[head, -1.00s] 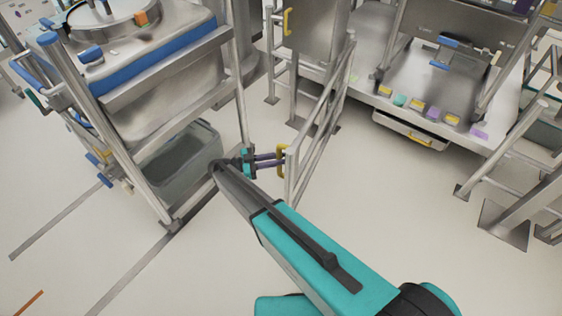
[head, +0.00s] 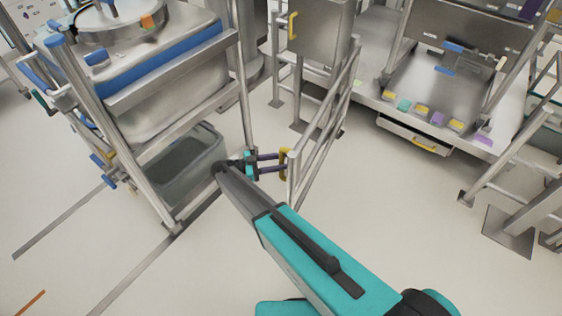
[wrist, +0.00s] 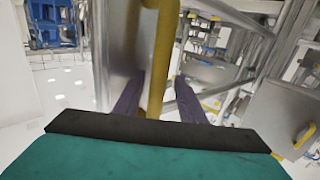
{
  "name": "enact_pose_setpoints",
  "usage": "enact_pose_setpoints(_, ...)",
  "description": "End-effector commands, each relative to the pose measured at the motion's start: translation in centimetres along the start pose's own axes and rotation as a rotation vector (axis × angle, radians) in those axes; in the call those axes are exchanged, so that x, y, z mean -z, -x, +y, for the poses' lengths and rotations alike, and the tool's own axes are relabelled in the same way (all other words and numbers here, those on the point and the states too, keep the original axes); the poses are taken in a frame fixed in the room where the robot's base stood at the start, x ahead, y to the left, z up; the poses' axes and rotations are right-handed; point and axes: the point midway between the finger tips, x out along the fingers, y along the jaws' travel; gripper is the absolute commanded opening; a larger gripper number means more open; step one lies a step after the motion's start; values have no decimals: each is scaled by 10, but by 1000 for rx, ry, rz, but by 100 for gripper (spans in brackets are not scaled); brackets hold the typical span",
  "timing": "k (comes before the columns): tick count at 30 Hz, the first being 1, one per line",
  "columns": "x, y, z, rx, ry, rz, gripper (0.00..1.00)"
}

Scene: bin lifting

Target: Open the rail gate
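The rail gate (head: 322,128) is a grey metal tube frame right of centre in the head view. Its near end post carries a yellow handle (head: 284,165). My gripper (head: 283,162) reaches it from the left, with two purple fingers at the handle. In the wrist view the yellow handle (wrist: 163,50) rises between the fingers, which stand apart on either side of it. A gap shows beside the right finger, so I see no firm grip. The fingertips are partly hidden by the handle and gate. How far the gate stands open is unclear.
A steel frame with a tank (head: 165,85) stands at left, with a grey bin (head: 185,165) low inside it. A platform with coloured blocks (head: 437,118) and steel stairs (head: 510,230) are at right. Floor between gate and stairs is clear.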

Motion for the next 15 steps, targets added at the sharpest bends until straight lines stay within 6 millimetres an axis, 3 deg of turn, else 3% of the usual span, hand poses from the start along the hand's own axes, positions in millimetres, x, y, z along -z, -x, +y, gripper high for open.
enact_pose_setpoints(8,-1,20,-1,1,-1,0,37)
enact_pose_setpoints(15,-2,52,-1,2,-1,0,37)
